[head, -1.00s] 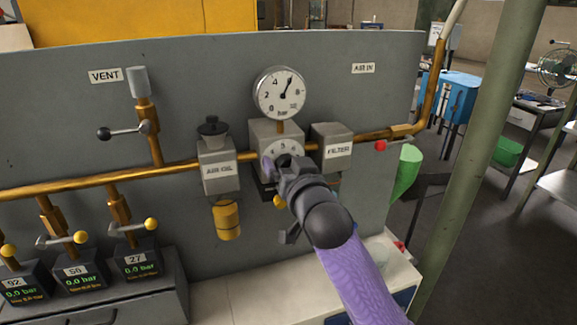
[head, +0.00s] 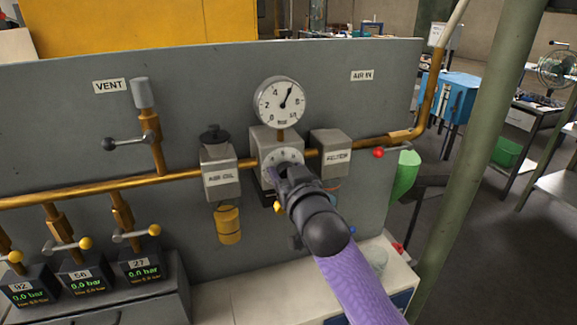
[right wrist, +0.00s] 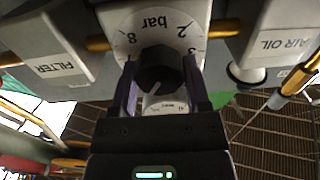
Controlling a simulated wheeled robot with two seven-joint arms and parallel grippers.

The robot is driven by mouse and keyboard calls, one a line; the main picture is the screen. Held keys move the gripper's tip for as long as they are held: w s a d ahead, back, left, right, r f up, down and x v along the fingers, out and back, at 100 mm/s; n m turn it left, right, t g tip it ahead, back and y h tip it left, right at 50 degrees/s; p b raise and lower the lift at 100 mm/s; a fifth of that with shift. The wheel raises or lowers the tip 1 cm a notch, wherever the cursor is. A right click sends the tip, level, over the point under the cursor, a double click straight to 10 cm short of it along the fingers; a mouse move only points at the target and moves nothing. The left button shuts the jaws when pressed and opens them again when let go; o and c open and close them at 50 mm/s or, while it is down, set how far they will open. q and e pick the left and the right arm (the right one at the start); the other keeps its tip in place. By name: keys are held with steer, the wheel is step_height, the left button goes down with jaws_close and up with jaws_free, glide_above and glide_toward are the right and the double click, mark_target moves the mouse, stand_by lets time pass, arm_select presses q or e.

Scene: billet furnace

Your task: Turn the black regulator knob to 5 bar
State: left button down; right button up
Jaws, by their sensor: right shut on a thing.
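The black regulator knob (right wrist: 160,68) sits in front of a white dial marked bar (right wrist: 152,22), with an 8, a 2 and a 3 legible in the right wrist view. A pale line shows on the knob. My right gripper (right wrist: 160,88) is shut on the knob, one finger on each side. In the head view my right gripper (head: 281,179) hides the knob and the lower part of the dial (head: 280,159). The round pressure gauge (head: 280,103) above has its needle pointing up and right, past the 4. My left gripper is not in view.
The AIR OIL unit (head: 220,171) stands left of the regulator and the FILTER block (head: 331,152) right of it, both close to my gripper. A copper pipe (head: 100,189) runs across the grey panel. Valves with yellow-tipped levers (head: 136,235) are at lower left.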

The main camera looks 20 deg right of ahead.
steer(key=n+p, duration=0.2)
steer(key=n, duration=0.2)
steer(key=shift+a+r+p, duration=0.1)
steer(key=shift+r+p, duration=0.05)
steer(key=shift+p, duration=0.2)
steer(key=shift+n+p, duration=0.45)
steer(key=shift+n, duration=0.85)
steer(key=o, duration=1)
steer(key=shift+o, duration=1.4)
